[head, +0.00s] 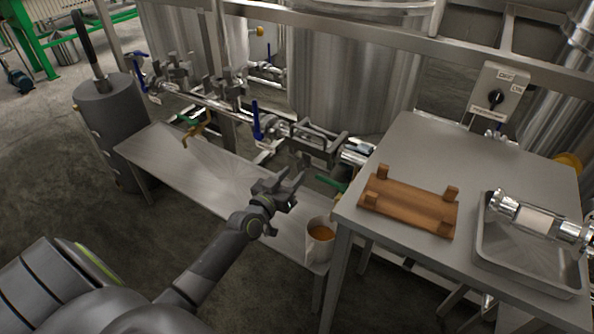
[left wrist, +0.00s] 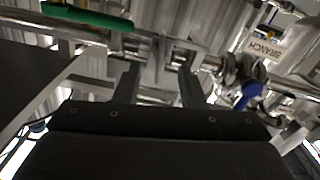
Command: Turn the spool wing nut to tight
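My left gripper (head: 293,180) is open and empty in the head view, above the low bench and in front of the pipe line. In the left wrist view its two fingers (left wrist: 160,84) stand apart with pipework behind the gap. A metal spool piece with a pale middle (head: 537,219) lies across a tray at the right. Grey clamp fittings (head: 230,84) sit on the pipe line at the back left. I cannot make out a wing nut or whether one is tight. My right gripper is out of view.
A steel table (head: 405,145) carries a wooden cradle (head: 409,208) and a metal tray (head: 530,268). A cup of orange-brown liquid (head: 319,241) stands at the low bench's (head: 215,178) right end. Blue-handled (head: 256,121) and green-handled (left wrist: 88,16) valves stick out from the pipes.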

